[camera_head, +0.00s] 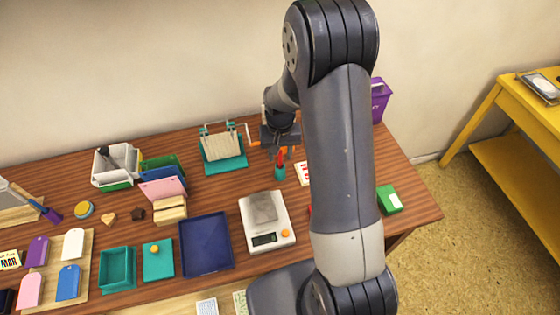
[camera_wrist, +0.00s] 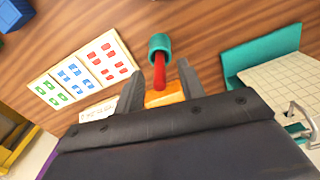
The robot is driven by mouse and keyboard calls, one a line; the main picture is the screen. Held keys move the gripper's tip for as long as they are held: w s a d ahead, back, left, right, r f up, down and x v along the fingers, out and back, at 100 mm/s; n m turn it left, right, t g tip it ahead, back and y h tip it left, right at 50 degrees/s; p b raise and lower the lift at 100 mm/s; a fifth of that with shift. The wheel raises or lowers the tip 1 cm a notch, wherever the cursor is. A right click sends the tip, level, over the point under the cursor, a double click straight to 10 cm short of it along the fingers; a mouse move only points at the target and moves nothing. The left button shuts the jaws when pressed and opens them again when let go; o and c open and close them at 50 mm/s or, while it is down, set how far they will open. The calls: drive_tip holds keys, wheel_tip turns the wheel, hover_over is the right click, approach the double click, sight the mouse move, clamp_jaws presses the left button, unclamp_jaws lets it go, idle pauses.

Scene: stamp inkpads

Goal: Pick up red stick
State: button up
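The red stick (camera_wrist: 160,73) stands in a small teal cup (camera_wrist: 158,46) in the wrist view. My gripper (camera_wrist: 160,72) has its two dark fingers apart, one on each side of the stick, with a visible gap to the red part. An orange block (camera_wrist: 165,95) shows between the finger bases at the near end of the stick; I cannot tell whether it belongs to the stick or touches the fingers.
A teal stand with a pale panel (camera_head: 222,148) is just left of the cup. A white card with coloured marks (camera_wrist: 80,72) lies on the other side. A kitchen scale (camera_head: 267,222) stands in front. A green box (camera_head: 389,199) and purple container (camera_head: 379,98) are to the right.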

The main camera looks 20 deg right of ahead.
sight(280, 164)
drive_tip(key=shift+f, duration=1.15)
drive_tip(key=shift+c, duration=0.5)
clamp_jaws()
